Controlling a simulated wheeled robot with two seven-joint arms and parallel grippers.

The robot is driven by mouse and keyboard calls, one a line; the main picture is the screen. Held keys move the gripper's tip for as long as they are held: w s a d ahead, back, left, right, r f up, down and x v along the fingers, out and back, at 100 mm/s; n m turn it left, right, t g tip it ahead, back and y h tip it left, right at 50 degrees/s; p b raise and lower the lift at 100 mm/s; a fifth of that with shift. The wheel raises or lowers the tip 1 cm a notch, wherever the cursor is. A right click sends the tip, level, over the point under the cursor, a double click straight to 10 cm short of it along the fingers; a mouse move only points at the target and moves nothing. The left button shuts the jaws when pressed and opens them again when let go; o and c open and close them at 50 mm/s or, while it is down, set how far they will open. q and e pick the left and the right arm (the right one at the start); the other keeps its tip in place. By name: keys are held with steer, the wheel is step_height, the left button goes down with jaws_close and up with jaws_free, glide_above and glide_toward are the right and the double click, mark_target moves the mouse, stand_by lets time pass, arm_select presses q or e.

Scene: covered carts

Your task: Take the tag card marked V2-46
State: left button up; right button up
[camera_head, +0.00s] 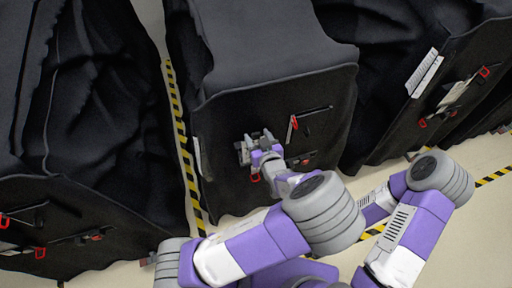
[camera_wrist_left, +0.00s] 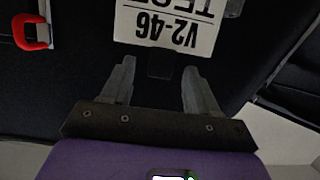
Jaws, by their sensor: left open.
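The tag card marked V2-46 (camera_wrist_left: 170,28) is white with black print and appears upside down at the top of the left wrist view, its upper part cut off by the frame edge. It lies against the dark cover of the middle cart (camera_head: 225,115). My left gripper (camera_head: 256,139) is at that cart's front face and largely hides the card in the head view. My right gripper is not seen.
A red clip (camera_wrist_left: 30,32) is left of the card in the wrist view. A red-handled item (camera_head: 293,125) hangs right of my gripper. Covered carts stand to the left (camera_head: 100,120) and right (camera_head: 400,100). Yellow-black floor tape (camera_head: 186,150) runs between carts.

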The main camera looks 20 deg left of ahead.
arm_select(q)
steer(key=shift+x, duration=1.15)
jaws_close()
steer(key=shift+r, duration=0.15)
